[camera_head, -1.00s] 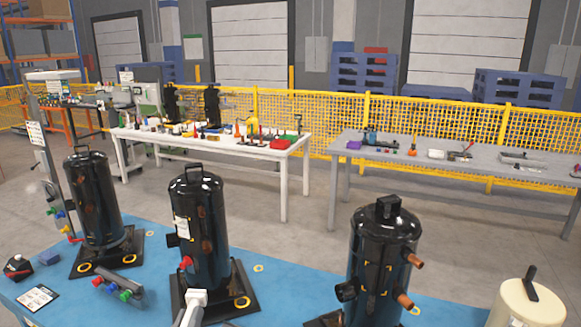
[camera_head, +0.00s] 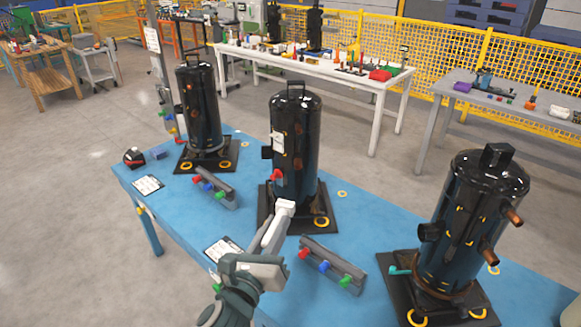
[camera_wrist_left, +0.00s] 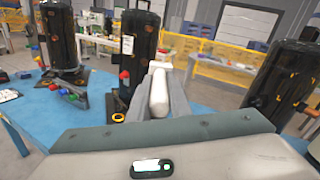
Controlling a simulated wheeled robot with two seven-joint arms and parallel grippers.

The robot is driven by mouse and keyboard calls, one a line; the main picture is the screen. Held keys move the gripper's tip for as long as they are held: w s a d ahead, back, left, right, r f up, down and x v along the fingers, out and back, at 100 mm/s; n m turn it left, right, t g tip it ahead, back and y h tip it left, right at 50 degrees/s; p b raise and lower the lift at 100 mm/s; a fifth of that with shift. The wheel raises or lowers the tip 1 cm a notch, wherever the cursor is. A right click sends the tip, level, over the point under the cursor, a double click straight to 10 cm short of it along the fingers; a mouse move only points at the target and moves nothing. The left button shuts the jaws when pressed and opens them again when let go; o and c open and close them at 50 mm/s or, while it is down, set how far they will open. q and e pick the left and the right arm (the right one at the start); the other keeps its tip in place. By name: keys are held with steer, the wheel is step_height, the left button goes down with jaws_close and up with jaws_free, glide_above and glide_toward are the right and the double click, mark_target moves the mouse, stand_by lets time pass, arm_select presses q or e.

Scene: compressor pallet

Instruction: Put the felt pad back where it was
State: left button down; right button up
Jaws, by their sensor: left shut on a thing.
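My left gripper (camera_head: 284,210) is shut on a pale, blunt-ended piece, which I take to be the felt pad (camera_wrist_left: 160,92). In the left wrist view the piece lies between the two grey fingers and points forward. In the head view the fingertips appear in front of the lower part of the middle black compressor (camera_head: 296,150), below its red fitting. I cannot tell whether they touch it. The gripper hides most of the pad in the head view. My right gripper is not in view.
A blue table (camera_head: 340,215) carries black compressors on dark base plates with yellow rings. Grey bars with coloured knobs (camera_head: 333,264) lie in front, one right of my left arm. Free blue surface shows between the middle and right compressors (camera_head: 470,215).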

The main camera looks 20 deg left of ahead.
arm_select(q)
steer(key=s+f, duration=0.3)
steer(key=s, duration=0.6)
steer(key=shift+s+f, duration=0.15)
steer(key=shift+f, duration=0.05)
